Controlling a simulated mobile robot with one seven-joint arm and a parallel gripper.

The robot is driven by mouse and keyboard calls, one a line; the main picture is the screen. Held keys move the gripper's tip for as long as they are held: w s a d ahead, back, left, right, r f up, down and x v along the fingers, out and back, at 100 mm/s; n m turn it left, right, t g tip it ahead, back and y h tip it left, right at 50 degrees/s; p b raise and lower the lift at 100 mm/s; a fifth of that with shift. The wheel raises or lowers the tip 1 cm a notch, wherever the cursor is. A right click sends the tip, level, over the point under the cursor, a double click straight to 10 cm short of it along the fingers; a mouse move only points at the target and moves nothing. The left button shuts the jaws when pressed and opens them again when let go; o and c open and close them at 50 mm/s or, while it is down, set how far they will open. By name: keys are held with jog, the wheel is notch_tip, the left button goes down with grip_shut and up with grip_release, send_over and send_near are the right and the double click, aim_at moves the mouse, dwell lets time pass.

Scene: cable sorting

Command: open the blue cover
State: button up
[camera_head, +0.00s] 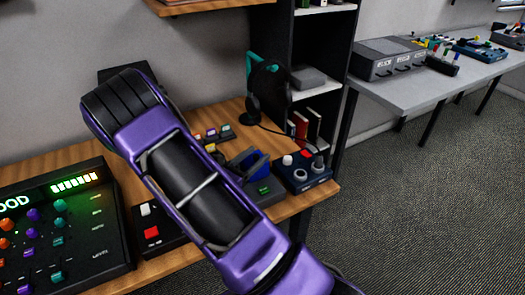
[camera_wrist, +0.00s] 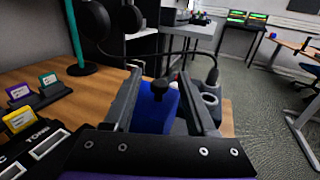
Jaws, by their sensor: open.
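The blue cover (camera_head: 257,166) stands on a dark device on the wooden desk, partly hidden behind my gripper and purple arm in the head view. In the wrist view the blue cover (camera_wrist: 150,115) lies between my two grey fingers, with a black knob (camera_wrist: 157,90) in front of or on it. My gripper (camera_wrist: 160,74) is open, with one finger on each side of the blue cover. I cannot tell whether either finger touches it. In the head view my gripper (camera_head: 240,161) is close beside the cover.
A dark blue box with knobs (camera_head: 303,172) stands right of the cover. Headphones hang on a teal stand (camera_head: 250,75) behind. Small coloured cartridges (camera_head: 215,134) stand to the left. A large lit panel (camera_head: 60,225) fills the desk's left. A black cable crosses behind the fingers.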

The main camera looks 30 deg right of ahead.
jog(key=shift+x, duration=1.8)
grip_shut()
